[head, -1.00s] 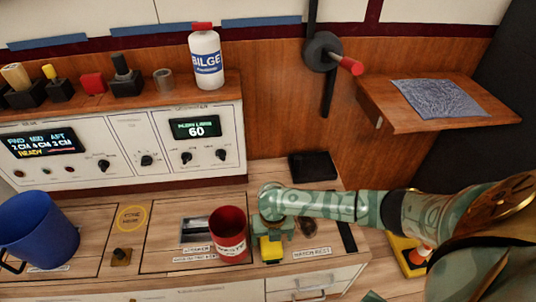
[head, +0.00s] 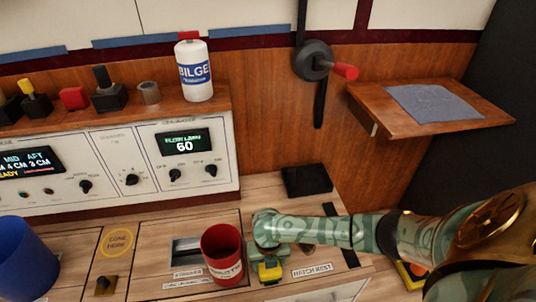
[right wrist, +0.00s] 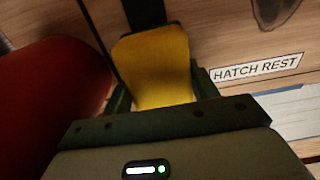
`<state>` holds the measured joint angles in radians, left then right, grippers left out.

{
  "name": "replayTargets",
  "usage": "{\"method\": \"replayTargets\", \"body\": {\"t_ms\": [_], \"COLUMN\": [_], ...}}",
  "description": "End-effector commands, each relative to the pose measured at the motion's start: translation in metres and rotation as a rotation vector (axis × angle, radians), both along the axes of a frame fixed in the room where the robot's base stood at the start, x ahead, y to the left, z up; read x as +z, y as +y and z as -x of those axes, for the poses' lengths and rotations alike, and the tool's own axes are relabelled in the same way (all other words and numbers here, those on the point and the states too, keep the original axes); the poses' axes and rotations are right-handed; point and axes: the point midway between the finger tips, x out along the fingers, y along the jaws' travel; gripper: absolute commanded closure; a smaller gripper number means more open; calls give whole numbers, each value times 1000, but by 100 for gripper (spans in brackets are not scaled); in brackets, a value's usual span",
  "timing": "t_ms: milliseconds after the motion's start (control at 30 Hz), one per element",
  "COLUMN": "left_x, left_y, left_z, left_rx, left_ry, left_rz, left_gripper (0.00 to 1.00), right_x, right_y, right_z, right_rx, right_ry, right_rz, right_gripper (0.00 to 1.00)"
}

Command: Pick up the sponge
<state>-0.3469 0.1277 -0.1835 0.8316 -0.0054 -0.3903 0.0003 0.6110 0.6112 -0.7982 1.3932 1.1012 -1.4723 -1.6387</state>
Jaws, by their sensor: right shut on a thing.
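The yellow sponge (right wrist: 156,62) sits between the two fingers of my right gripper (right wrist: 160,92) in the right wrist view, and the gripper is shut on it. In the head view the sponge (head: 270,272) shows as a small yellow patch below my right gripper (head: 268,258), just right of the red cup. I cannot tell whether the sponge touches the counter. My left gripper is not in view.
A red cup (head: 222,262) stands close to the left of my right gripper, also large in the wrist view (right wrist: 55,95). A blue bucket (head: 22,262) is at far left. A black block (head: 306,180) lies behind. A white BILGE bottle (head: 195,72) stands on the shelf.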

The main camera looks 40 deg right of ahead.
Motion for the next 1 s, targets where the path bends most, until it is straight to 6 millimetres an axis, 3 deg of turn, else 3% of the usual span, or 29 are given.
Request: {"method": "replayTargets", "body": {"t_ms": [233, 333, 433, 600, 700, 800, 1000], "left_x": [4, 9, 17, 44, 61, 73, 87], "left_y": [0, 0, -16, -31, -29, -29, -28], "left_z": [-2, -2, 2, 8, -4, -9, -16], "left_rx": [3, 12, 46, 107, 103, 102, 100], "left_ry": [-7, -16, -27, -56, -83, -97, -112], "left_rz": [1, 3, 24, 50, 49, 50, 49], "left_gripper": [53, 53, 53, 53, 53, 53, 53], "right_x": [8, 22, 43, 88, 109, 117, 128], "right_y": [0, 0, -1, -8, -13, -18, -24], "right_z": [0, -1, 2, 35, 59, 87, 124], "right_rx": [0, 0, 1, 2, 2, 1, 1], "right_ry": [-1, -4, -5, -9, -6, -3, 0], "right_rz": [0, -1, 1, 1, 2, 2, 0], "right_gripper": [63, 63, 63, 63, 63, 63, 63]}}
